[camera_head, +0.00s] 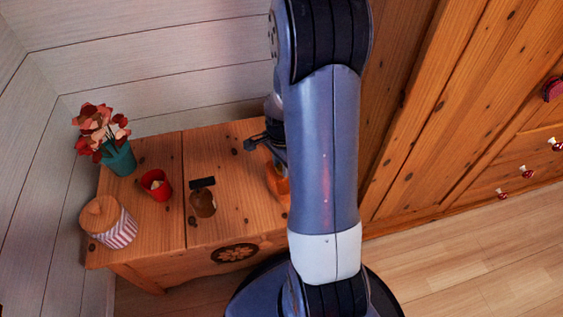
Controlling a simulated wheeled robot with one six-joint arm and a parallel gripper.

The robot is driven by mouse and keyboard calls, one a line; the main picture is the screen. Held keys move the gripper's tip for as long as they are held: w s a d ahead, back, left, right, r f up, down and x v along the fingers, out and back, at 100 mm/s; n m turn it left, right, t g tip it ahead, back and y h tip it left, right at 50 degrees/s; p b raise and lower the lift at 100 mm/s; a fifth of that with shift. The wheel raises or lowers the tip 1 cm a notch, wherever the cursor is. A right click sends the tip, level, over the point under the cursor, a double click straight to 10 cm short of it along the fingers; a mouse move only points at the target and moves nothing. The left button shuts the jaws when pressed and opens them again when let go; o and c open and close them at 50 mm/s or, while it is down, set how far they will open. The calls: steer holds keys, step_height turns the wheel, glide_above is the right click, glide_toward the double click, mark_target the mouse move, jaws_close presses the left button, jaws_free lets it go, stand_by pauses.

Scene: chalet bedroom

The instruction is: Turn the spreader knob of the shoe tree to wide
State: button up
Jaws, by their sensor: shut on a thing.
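The shoe tree (278,184) shows only in part, as an orange-brown wooden piece on the right part of the wooden chest top. My arm hides most of it. My gripper (268,147) is just above it, pointing down, and is partly hidden behind my arm. It is shut on the spreader knob at the top of the shoe tree. The knob itself and its setting are hidden.
On the chest (158,231) stand a teal vase of red flowers (120,158), a red cup (157,185), a striped jar with a wooden lid (108,222) and a brown item with a black bar (203,201). A wooden wardrobe (455,120) rises at right.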

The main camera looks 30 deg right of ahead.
stand_by(0.4)
steer(key=o, duration=1)
steer(key=shift+r, duration=0.1)
step_height(320, 180, up, 11)
steer(key=p, duration=0.3)
steer(key=shift+f+p, duration=0.2)
steer(key=shift+p, duration=0.1)
step_height(320, 180, down, 11)
steer(key=b, duration=0.3)
steer(key=shift+r+b, duration=0.1)
steer(key=shift+b, duration=0.2)
